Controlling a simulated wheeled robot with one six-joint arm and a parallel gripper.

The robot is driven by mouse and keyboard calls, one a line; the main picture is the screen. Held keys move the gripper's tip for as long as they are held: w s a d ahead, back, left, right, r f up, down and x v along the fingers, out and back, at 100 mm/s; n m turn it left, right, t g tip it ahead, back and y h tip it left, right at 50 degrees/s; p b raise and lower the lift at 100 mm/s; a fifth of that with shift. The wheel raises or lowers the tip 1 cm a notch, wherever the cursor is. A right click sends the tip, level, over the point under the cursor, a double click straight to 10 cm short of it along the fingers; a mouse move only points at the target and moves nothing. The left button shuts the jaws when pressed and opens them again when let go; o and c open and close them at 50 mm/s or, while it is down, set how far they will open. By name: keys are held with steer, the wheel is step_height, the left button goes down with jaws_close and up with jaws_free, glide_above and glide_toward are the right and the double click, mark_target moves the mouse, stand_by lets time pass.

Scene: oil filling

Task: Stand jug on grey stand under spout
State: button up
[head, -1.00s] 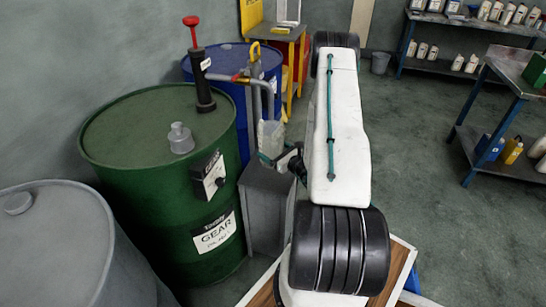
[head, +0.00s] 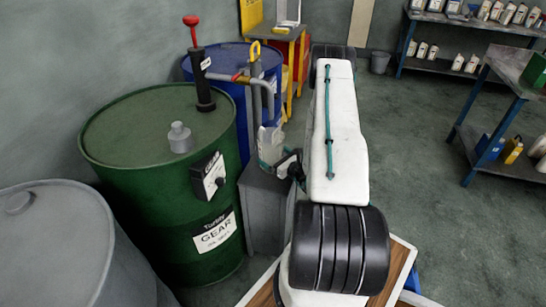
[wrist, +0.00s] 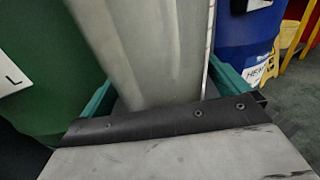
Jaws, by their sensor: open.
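The pale translucent jug (head: 270,142) is below the curved grey spout (head: 262,84), at the back of the grey stand (head: 264,212) in the head view. It fills the middle of the wrist view (wrist: 150,45), where it looks tilted. My gripper (head: 277,162) is open, with its teal fingers on either side of the jug; they also show in the wrist view (wrist: 168,88). I cannot tell whether a finger touches the jug. The jug's base is hidden, so its contact with the stand cannot be seen.
A green gear-oil drum (head: 165,135) with a hand pump (head: 201,75) stands left of the stand. A blue drum (head: 225,65) is behind, and a grey drum (head: 50,245) is at front left. Floor at right is clear up to the workbench (head: 500,120).

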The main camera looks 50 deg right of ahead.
steer(key=s, duration=1)
steer(key=shift+s+a, duration=0.35)
steer(key=shift+s, duration=0.05)
steer(key=shift+s+a, duration=0.1)
steer(key=shift+s, duration=0.45)
